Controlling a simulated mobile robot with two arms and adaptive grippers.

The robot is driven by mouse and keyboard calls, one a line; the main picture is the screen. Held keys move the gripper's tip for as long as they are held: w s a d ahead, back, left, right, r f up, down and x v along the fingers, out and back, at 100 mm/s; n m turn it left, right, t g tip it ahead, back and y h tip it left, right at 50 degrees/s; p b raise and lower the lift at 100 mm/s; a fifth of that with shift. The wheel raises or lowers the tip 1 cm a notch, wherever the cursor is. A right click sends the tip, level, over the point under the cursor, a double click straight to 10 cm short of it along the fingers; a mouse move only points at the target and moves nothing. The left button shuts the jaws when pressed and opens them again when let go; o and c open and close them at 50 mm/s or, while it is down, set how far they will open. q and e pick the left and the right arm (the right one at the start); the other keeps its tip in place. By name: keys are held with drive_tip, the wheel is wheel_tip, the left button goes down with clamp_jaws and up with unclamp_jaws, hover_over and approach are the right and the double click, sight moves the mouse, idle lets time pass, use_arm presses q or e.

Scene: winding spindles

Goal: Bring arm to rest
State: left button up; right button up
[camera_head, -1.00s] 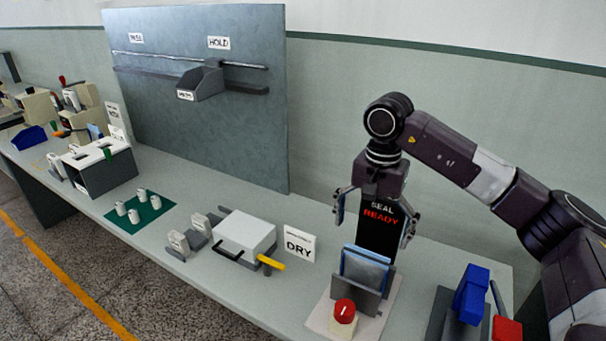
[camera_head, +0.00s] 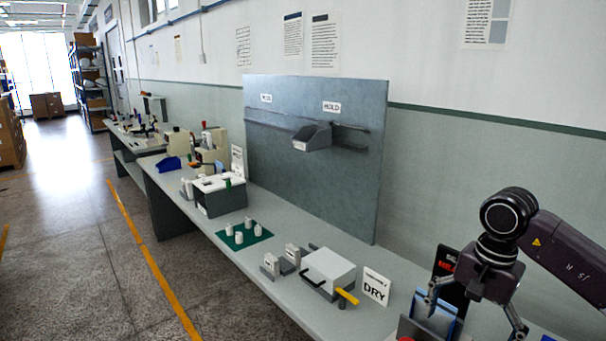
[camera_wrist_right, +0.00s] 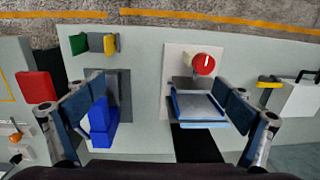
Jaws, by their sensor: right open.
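My right gripper (camera_head: 476,312) hangs at the lower right of the head view, fingers pointing down and spread apart. Nothing is held between them. It is above and behind the sealing station, whose blue pouch-like panels (camera_head: 434,318) stand in a grey holder. In the right wrist view the open fingers of my right gripper (camera_wrist_right: 155,108) sit left and right, with the blue panels (camera_wrist_right: 198,106), a red knob (camera_wrist_right: 203,64) and a blue block (camera_wrist_right: 101,122) below. My left gripper is not in view.
The bench (camera_head: 330,318) runs back to the left. It carries a white-lidded box (camera_head: 331,268), a DRY sign (camera_head: 376,286), a green mat (camera_head: 262,235) with white spools, and a grey-white machine (camera_head: 222,197). An upright panel (camera_head: 350,190) stands behind. The aisle floor (camera_head: 90,270) is clear.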

drive_tip(key=s+a+f+m+y, duration=0.15)
drive_tip(key=a+y, duration=0.75)
drive_tip(key=a, duration=1.6)
drive_tip(key=a+r+m+t+y, duration=0.6)
drive_tip(key=a+r+m+y, duration=0.4)
drive_tip(key=r+m, duration=0.4)
drive_tip(key=w+d+m+t+h, duration=0.6)
drive_tip(key=d+m+t+h, duration=0.45)
drive_tip(key=m, duration=0.95)
drive_tip(key=s+d+f+m+g+h, duration=0.1)
drive_tip(key=s+d+f+m+h, duration=0.1)
drive_tip(key=d+f+m+h, duration=0.4)
drive_tip(key=s+d+f+m+g+h, duration=0.1)
drive_tip(key=d+f+m+h, duration=0.2)
drive_tip(key=d+f+m, duration=0.6)
drive_tip(key=s+f+m+g, duration=1.05)
drive_tip(key=s+f, duration=1.15)
drive_tip(key=s, duration=0.4)
wheel_tip(320, 180, down, 26)
drive_tip(key=s+n+g, duration=0.1)
drive_tip(key=g, duration=0.1)
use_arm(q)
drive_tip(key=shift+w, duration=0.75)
use_arm(e)
drive_tip(key=s+d+f+g, duration=0.1)
drive_tip(key=s+d+f, duration=0.1)
drive_tip(key=s+f, duration=1.4)
drive_tip(key=shift+s+d+f, duration=0.2)
drive_tip(key=shift+s+d, duration=0.05)
drive_tip(key=shift+s, duration=0.6)
